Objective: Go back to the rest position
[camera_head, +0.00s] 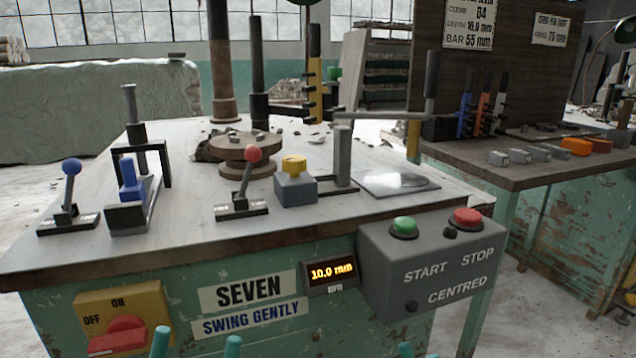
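Only teal fingertips show at the bottom edge. Two of them, well apart with nothing between them, appear to be my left gripper (196,345). One tip right of centre appears to be on my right gripper (405,349); the rest of it is cut off by the frame, so its opening cannot be judged. Both grippers are low in front of the green bench (205,270), and I see no object held. The arms themselves are out of view.
The bench top carries a blue-knobbed lever (71,168), a red-knobbed lever (252,154), a round turntable (246,150) and a yellow-knobbed block (294,165). A control box (430,265) juts from the front right, beside a depth display (332,272). A yellow switch (122,310) sits front left.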

